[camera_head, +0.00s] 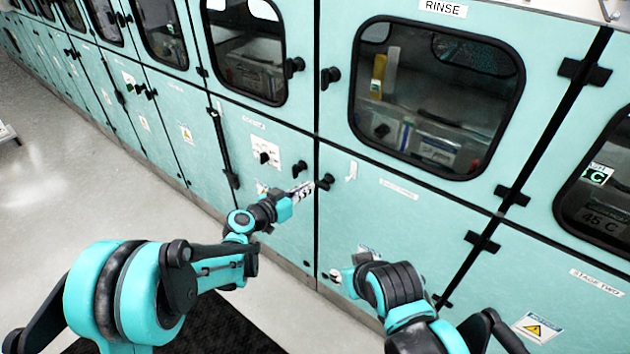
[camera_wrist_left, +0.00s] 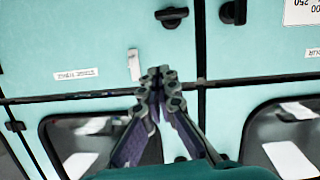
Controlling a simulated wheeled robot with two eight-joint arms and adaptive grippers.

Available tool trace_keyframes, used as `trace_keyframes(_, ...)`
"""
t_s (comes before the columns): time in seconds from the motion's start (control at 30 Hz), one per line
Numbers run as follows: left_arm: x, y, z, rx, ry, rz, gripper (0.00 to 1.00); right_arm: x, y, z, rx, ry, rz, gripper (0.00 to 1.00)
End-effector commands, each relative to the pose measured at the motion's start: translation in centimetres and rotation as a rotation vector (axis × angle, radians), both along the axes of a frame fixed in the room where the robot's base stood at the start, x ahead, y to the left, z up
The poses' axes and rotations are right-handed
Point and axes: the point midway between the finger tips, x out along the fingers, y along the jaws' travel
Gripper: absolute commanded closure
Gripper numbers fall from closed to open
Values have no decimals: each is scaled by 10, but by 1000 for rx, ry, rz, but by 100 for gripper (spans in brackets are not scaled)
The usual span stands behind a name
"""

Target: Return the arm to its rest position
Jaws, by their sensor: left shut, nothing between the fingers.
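My left gripper (camera_head: 303,192) is shut and empty, held in front of the teal cabinet fronts near the seam between two lower doors. In the left wrist view its fingers (camera_wrist_left: 156,75) are together, with nothing between them. A black door knob (camera_head: 326,181) is just beyond the fingertips in the head view. The knob also shows in the left wrist view (camera_wrist_left: 172,16), apart from the fingers. My right arm (camera_head: 390,290) comes in at the lower middle. Its gripper fingers cannot be made out clearly.
A row of teal cabinets runs along the wall. A windowed door (camera_head: 435,165) is under the RINSE label (camera_head: 443,8), with another window (camera_head: 245,50) to its left. Black knobs and hinges stick out from the fronts. Pale floor (camera_head: 60,200) lies open at the left.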

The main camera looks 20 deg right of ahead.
Motion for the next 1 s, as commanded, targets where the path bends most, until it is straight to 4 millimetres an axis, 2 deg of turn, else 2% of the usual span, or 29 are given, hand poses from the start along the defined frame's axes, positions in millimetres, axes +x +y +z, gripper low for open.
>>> trace_keyframes(0.3,-8,11,5,7,8,5,100,0,0,2,0,0,0,60)
trace_keyframes(0.43,-20,31,19,43,55,31,100,0,0,2,0,0,0,60)
trace_keyframes(0.57,-47,69,38,106,144,91,100,0,0,2,0,0,0,60)
trace_keyframes(0.7,-85,118,50,178,252,188,100,0,0,2,0,0,0,60)
trace_keyframes(0.87,-137,176,52,256,370,325,100,0,0,2,0,0,0,60)
trace_keyframes(1.0,-187,228,46,316,464,470,100,0,0,2,0,0,0,60)
